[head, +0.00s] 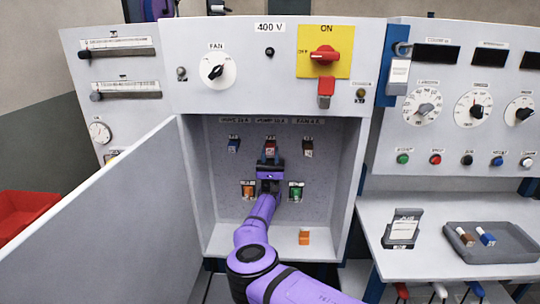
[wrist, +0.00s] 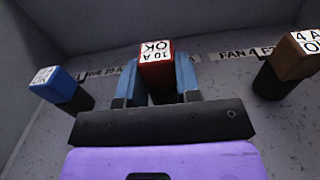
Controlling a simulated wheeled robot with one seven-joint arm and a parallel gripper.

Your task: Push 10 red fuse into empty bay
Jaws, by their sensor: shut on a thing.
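The red fuse (wrist: 157,74), marked 10 A OK, is between the two blue-padded fingers of my gripper (wrist: 156,86), which is shut on it. In the head view the red fuse (head: 270,147) shows above my gripper (head: 270,160) in the middle of the cabinet's upper row. The bay behind it is hidden by the fuse and gripper, so I cannot tell how deep the fuse sits. A blue fuse (wrist: 58,85) is in the holder to the left and a brown fuse (wrist: 299,56) in the holder to the right.
The open cabinet door (head: 95,225) stands at left. Below are an orange part (head: 249,191) and a green part (head: 295,192). An orange piece (head: 304,236) is on the cabinet floor. A grey tray (head: 490,255) with two fuses is at right.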

